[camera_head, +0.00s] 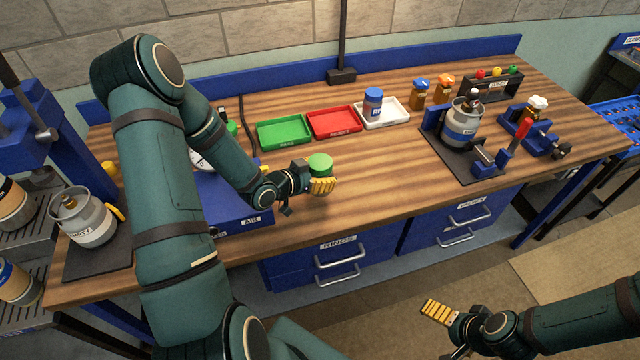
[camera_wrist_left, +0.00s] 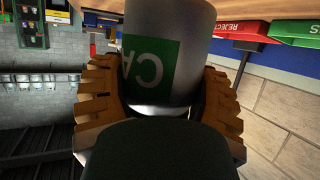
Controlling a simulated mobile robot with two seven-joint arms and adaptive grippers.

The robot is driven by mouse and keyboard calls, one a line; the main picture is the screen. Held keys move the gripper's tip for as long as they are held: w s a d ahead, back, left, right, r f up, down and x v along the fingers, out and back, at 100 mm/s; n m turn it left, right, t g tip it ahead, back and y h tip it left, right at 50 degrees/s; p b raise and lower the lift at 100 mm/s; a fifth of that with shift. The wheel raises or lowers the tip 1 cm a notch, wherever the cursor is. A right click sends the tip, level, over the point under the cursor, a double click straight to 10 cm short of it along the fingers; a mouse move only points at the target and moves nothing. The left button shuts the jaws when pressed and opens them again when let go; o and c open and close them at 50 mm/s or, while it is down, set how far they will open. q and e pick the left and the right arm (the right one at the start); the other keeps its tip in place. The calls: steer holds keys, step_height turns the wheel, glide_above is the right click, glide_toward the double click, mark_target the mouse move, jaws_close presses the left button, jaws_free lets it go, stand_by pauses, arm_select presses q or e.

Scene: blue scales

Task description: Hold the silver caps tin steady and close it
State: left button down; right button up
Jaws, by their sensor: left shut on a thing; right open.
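The silver caps tin (camera_wrist_left: 200,28) fills the middle of the left wrist view, with a green label reading "CA". In the head view its round green top (camera_head: 320,160) shows above my left gripper (camera_head: 320,182), near the table's front half. My left gripper is shut on the tin, with a yellow finger on each side. I cannot tell whether the tin touches the table or whether its top is fully shut; the gripper hides most of its body. My right gripper (camera_head: 443,325) is open and empty, low in front of the table, apart from the tin.
Green (camera_head: 284,146), red (camera_head: 333,135) and white (camera_head: 394,121) trays lie behind the tin; a blue-capped tub (camera_head: 372,104) stands at the white one. A canister (camera_head: 461,126) in a blue stand is at right. A blue box (camera_head: 228,206) is left of the tin.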

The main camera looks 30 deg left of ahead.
arm_select(q)
steer(key=shift+f, duration=2.05)
steer(key=shift+f, duration=0.15)
jaws_free()
steer(key=shift+s+r, duration=0.1)
steer(key=shift+r, duration=0.15)
steer(key=v, duration=1.1)
steer(key=shift+s, duration=0.4)
